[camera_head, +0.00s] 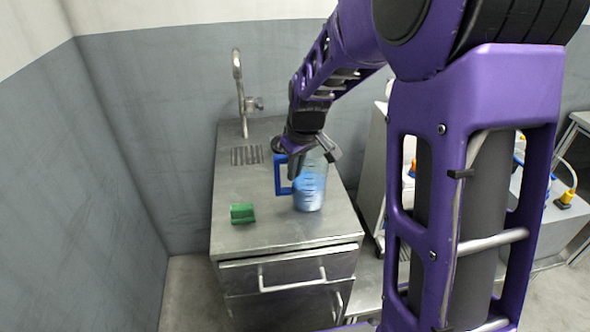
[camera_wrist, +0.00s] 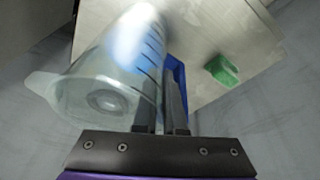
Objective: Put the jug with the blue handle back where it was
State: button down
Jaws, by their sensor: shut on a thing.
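The clear jug (camera_head: 311,190) with measuring marks and a blue handle (camera_head: 281,176) is over the steel counter (camera_head: 240,205). It looks upright, with its handle to the left. I cannot tell whether its base touches the counter. My gripper (camera_head: 295,168) comes down from above and is shut on the jug at its handle side. In the wrist view, the jug (camera_wrist: 110,75) is left of the close-set fingers (camera_wrist: 161,112), and the blue handle (camera_wrist: 177,72) shows beside them. The exact grip point is partly hidden.
A green block-like object (camera_head: 242,213) lies on the counter, left of the jug; it also shows in the wrist view (camera_wrist: 221,70). A tap (camera_head: 239,85) and drain grate (camera_head: 246,155) are at the back.

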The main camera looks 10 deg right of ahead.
jog(key=shift+f, duration=0.15)
jog(key=c, duration=1)
grip_release()
jog(key=p+v, duration=0.2)
jog(key=v, duration=1)
